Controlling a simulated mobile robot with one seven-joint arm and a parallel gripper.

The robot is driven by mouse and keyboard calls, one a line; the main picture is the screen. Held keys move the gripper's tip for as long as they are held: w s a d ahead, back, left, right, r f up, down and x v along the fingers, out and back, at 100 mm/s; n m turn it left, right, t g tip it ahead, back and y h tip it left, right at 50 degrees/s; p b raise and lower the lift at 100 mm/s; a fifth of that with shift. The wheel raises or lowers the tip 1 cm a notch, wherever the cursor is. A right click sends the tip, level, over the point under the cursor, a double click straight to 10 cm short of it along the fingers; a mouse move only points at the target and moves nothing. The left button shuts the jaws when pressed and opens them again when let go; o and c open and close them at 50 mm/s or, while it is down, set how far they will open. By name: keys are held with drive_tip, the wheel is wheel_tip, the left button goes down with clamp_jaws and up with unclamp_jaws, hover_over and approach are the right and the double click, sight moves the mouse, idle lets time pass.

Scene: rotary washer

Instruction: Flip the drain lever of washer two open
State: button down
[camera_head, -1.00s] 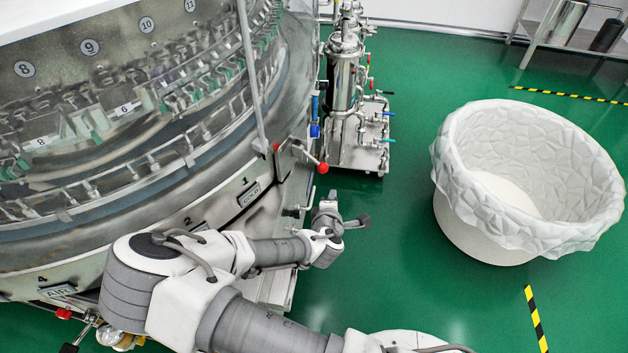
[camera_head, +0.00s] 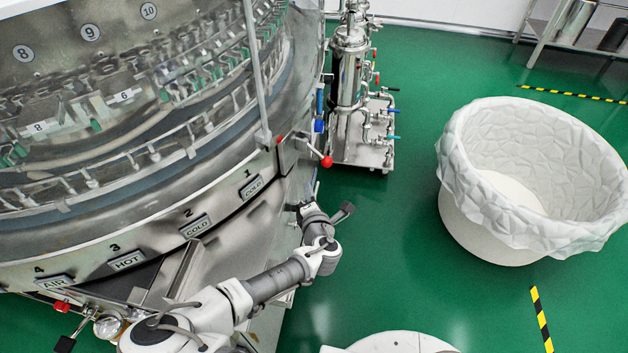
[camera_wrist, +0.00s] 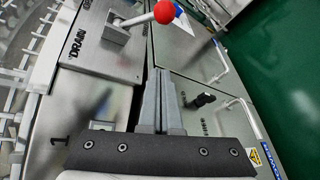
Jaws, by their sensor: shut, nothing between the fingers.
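The drain lever shows in the wrist view as a red ball knob (camera_wrist: 163,11) on a metal arm, fixed to a steel panel marked DRAIN (camera_wrist: 78,42). In the head view the lever's red ball (camera_head: 327,161) sticks out to the right from the rim of the large round washer (camera_head: 225,200). My gripper (camera_wrist: 158,73) is shut and empty in the wrist view. Its fingertips are below the lever in that picture and apart from the knob. In the head view my wrist covers much of the gripper, near the washer's side, below the lever.
A steel pump unit with pipes (camera_head: 350,75) stands just behind the lever. A white lined tub (camera_head: 478,225) stands on the green floor to the right. A small black handle (camera_wrist: 204,100) sits right of my fingers in the wrist view. Floor between washer and tub is clear.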

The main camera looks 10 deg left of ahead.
sight(321, 158)
drive_tip(key=w+b, duration=0.2)
drive_tip(key=w, duration=0.6)
drive_tip(key=shift+w+d+f+b, duration=0.15)
drive_tip(key=shift+w+f+b, duration=0.2)
drive_tip(key=shift+f, duration=0.1)
drive_tip(key=shift+r, duration=0.15)
drive_tip(key=shift+s+d+r+p, duration=0.1)
drive_tip(key=shift+d+p, duration=0.05)
drive_tip(key=shift+p, duration=0.5)
